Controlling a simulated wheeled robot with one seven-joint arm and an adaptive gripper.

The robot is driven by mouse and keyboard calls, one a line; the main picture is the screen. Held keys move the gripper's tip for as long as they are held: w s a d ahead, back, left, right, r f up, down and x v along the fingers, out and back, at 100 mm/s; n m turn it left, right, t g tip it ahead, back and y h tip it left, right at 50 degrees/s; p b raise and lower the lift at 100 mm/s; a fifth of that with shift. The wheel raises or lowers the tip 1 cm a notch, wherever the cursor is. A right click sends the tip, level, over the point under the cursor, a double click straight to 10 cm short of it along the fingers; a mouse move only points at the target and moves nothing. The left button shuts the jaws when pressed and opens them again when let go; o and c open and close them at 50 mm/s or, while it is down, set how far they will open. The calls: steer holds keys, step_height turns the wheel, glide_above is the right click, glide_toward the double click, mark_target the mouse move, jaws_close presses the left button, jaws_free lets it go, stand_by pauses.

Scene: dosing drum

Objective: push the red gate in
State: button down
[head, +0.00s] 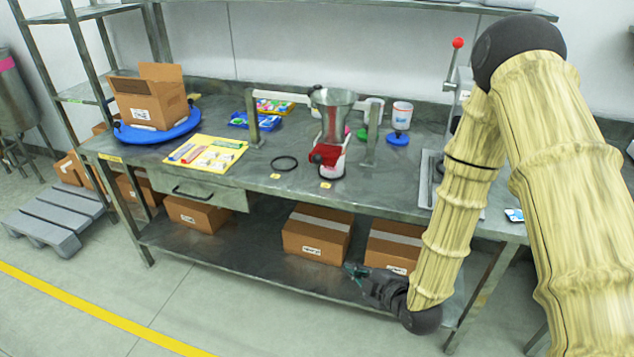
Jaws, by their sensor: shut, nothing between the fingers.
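The dosing drum (334,108) stands near the middle of the steel table, a clear hopper above a red and white body. The red gate (326,154) appears as the red part low on its front; how far it sticks out is too small to tell. My gripper (354,271) is shut and empty. It shows well below the drum in the picture, in front of the lower shelf and apart from the gate. My arm comes down from the upper right.
Upright metal posts (254,118) flank the drum. A black ring (284,163) lies left of it, with a yellow sheet (205,153) farther left. A red-knobbed lever (457,44) stands at right. The tabletop before the drum is mostly clear.

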mark_target(326, 156)
steer(key=w+a+r+n+t+y+b, duration=0.1)
steer(key=w+a+r+n+t+y, duration=0.15)
steer(key=r+n, duration=0.4)
steer(key=w+a+r+n+t+y+b, duration=0.1)
steer(key=w+a+r+n+y, duration=0.2)
steer(key=r, duration=0.7)
steer(key=w+a+r+p, duration=0.1)
steer(key=w+a+p, duration=0.3)
steer(key=w, duration=0.8)
steer(key=shift+a+r, duration=0.15)
steer(key=shift+r, duration=0.1)
steer(key=shift+w, duration=0.15)
steer(key=w+b, duration=0.1)
steer(key=w, duration=0.1)
steer(key=w+d+b, duration=0.1)
steer(key=w, duration=0.1)
steer(key=w+d+b, duration=0.1)
steer(key=w+b, duration=0.1)
steer(key=w, duration=0.1)
steer(key=shift+w+d+f, duration=0.1)
steer(key=shift+d+f, duration=0.1)
steer(key=shift+w+d+r, duration=0.15)
steer(key=shift+w+r, duration=0.15)
steer(key=shift+w, duration=0.1)
